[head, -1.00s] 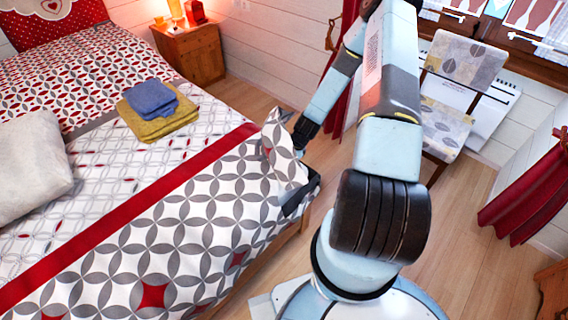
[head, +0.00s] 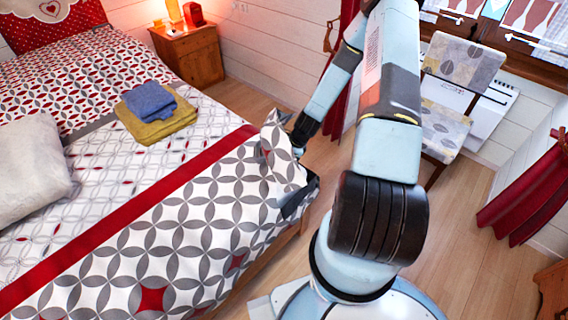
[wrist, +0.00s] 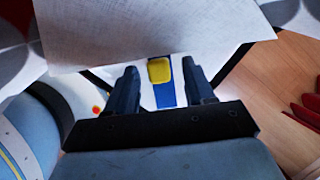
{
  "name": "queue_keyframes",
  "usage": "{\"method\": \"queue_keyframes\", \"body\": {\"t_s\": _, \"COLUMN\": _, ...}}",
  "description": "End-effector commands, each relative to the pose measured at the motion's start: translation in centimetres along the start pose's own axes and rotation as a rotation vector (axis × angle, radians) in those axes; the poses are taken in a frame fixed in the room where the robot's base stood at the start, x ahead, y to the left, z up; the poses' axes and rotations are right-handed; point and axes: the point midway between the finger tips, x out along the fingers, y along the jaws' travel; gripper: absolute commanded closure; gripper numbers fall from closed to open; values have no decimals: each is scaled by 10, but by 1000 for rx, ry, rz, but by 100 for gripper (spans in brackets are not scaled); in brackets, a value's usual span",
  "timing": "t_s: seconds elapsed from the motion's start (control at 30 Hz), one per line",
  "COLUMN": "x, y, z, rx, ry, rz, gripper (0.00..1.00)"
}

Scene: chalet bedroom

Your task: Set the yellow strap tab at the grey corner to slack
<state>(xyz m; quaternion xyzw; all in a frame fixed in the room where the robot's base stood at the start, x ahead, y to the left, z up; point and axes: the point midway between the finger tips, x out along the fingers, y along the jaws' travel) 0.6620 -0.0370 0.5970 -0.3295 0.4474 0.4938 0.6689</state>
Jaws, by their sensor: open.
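The yellow tab (wrist: 160,70) sits on a blue strap (wrist: 165,95), under the lifted edge of the bedcover, in the wrist view. My gripper (wrist: 159,67) is open, with one dark finger on each side of the tab and strap. Gaps show between the fingers and the tab; contact is not visible. In the head view my gripper (head: 298,150) is at the bed's near right corner, its fingertips hidden behind the raised patterned cover flap (head: 284,165). A dark grey corner (head: 298,200) shows below that flap. The tab is hidden in the head view.
The bed (head: 150,215) fills the left, with a pillow (head: 32,165) and folded blue and yellow towels (head: 160,130) on it. A chair (head: 455,100) stands right of my arm, and a nightstand (head: 190,55) at the back. Wooden floor is open beside the bed.

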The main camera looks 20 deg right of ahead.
Motion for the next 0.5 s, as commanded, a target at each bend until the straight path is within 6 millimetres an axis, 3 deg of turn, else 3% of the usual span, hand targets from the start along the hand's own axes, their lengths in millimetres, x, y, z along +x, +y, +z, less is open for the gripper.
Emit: {"method": "queue_keyframes", "body": {"t_s": 0.5, "x": -83, "y": -2, "z": 0, "rx": 0, "ry": 1, "rz": -3, "gripper": 47}}
